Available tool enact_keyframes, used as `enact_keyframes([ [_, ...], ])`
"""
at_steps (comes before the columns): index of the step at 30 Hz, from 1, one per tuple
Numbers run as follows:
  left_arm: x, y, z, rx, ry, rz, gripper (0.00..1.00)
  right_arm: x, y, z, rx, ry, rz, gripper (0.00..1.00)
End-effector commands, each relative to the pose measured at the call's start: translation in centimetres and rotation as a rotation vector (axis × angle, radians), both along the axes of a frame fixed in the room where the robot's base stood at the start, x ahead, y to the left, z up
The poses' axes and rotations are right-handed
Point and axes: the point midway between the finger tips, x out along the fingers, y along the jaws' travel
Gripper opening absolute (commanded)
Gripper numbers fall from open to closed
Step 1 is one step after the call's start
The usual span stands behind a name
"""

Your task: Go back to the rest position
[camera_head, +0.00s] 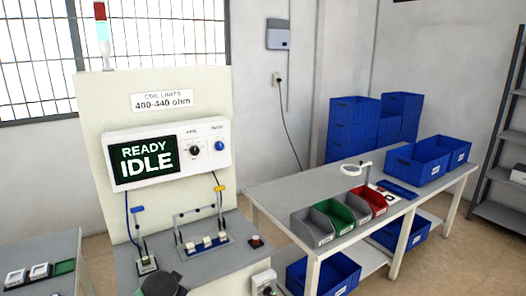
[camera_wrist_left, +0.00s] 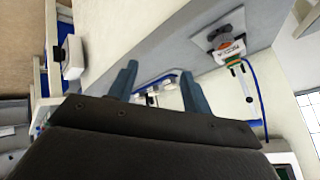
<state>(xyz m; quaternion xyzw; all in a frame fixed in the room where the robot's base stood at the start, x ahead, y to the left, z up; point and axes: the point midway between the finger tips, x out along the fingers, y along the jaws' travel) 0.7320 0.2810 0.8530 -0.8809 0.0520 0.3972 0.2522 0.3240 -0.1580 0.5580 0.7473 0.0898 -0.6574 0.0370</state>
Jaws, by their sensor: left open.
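In the left wrist view my left gripper (camera_wrist_left: 158,82) is open, its two blue-grey fingers apart with nothing held between them. Beyond the fingers is the grey bench top of the test station. In the head view a dark rounded part, probably of my left arm, shows at the bottom edge in front of the station; its fingers cannot be made out there. My right gripper is in neither view. The test station screen (camera_head: 147,161) reads "READY IDLE".
A fixture on a blue base (camera_head: 205,243) and a smaller probe fixture (camera_head: 146,262) stand on the station bench. Right is a table (camera_head: 266,191) with grey, green and red bins and blue crates. A low table (camera_head: 49,254) is at left. Floor shows between the furniture.

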Motion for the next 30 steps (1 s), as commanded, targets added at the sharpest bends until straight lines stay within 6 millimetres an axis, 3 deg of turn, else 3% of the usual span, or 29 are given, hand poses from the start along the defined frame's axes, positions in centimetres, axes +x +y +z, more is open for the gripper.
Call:
enact_keyframes([
  [1, -1.5, -0.8, -1.9, -0.021, 0.02, 0.011, 0.49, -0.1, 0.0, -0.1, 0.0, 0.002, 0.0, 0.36],
  [11, -11.4, -4.6, -12.1, -0.135, 0.167, 0.085, 0.49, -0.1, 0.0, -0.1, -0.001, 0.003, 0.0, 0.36],
  [18, -20.2, -7.6, -19.1, -0.23, 0.312, 0.139, 0.49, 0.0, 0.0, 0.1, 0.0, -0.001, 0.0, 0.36],
  [24, -28.5, -10.0, -24.2, -0.292, 0.443, 0.187, 0.49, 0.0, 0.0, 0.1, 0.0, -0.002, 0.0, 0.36],
  [30, -36.3, -12.1, -27.8, -0.326, 0.558, 0.216, 0.49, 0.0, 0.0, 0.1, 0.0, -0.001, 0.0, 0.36],
])
